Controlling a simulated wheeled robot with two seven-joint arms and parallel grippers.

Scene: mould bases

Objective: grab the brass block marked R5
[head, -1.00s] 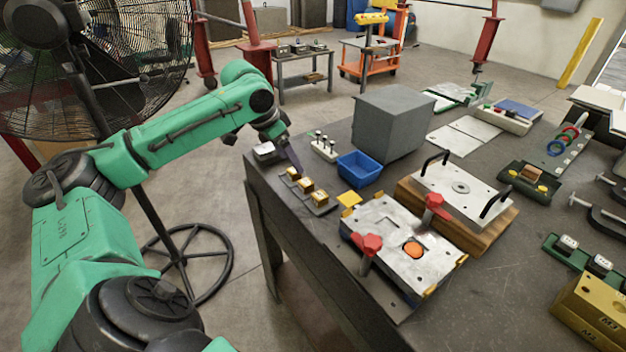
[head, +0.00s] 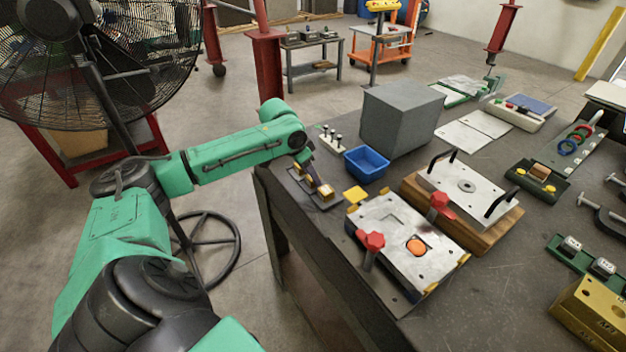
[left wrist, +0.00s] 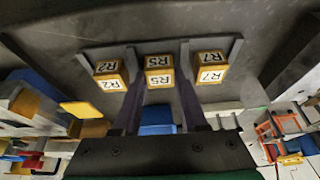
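Three brass blocks stand in a dark divided rack (left wrist: 107,51). The block marked R5 (left wrist: 159,73) is in the middle, with R2 (left wrist: 110,75) to its left and R7 (left wrist: 209,69) to its right in the left wrist view. My left gripper (left wrist: 158,88) is open, its two dark fingers pointing at R5, one towards each side of it. I cannot tell whether they touch it. In the head view my left gripper (head: 311,174) is over the rack (head: 318,205) and hides the middle block. The end block R2 (head: 326,193) shows beside it. My right gripper is not in view.
A blue bin (head: 367,163), a yellow pad (head: 355,195) and a small stand with pegs (head: 329,139) are close to the rack. A grey box (head: 400,118) stands behind. A metal mould plate with red knobs (head: 400,225) lies to the right. The table's edge is just left of the rack.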

